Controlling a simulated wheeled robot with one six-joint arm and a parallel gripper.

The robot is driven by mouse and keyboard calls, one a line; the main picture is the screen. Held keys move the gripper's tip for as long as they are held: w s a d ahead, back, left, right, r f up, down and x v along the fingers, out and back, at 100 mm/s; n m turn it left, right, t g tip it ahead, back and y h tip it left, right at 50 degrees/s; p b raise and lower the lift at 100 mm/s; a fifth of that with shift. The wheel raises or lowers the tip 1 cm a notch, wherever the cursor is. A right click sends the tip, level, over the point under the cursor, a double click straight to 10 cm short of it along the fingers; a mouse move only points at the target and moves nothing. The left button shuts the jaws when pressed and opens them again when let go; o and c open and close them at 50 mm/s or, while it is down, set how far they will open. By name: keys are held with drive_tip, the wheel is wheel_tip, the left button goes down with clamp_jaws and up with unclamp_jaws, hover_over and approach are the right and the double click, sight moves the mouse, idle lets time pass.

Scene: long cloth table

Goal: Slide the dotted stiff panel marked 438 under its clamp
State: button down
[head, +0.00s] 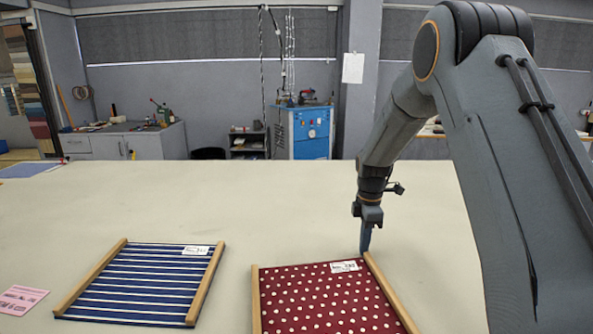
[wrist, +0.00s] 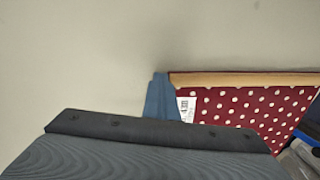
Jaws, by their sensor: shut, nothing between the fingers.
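The dotted panel (head: 325,300) is dark red with white dots and lies flat on the table, with a wooden bar along its left and right sides. A white label (head: 345,266) sits near its far right corner; its number is too small to read surely. The panel also shows in the wrist view (wrist: 240,107), with the label partly hidden by my fingers. My gripper (head: 365,250) is shut and empty, pointing down at the far end of the right wooden bar (head: 388,290). I cannot tell whether it touches. I cannot make out a clamp.
A blue and white striped panel (head: 140,284) with wooden side bars lies to the left. A pink card (head: 20,299) lies at the near left.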

drive_tip(key=shift+s+d+p, duration=0.15)
drive_tip(key=shift+s+p, duration=0.3)
drive_tip(key=shift+s, duration=0.4)
drive_tip(key=shift+r, duration=0.1)
drive_tip(key=shift+w+a+r+p, duration=0.1)
drive_tip(key=shift+w+r+p, duration=0.3)
drive_tip(key=shift+r, duration=0.55)
drive_tip(key=shift+w+a+r+p, duration=0.1)
drive_tip(key=shift+w+r+p, duration=0.15)
drive_tip(key=shift+r+p, duration=0.55)
drive_tip(key=shift+w+r+p, duration=0.2)
drive_tip(key=shift+w+r, duration=0.15)
drive_tip(key=shift+r, duration=0.8)
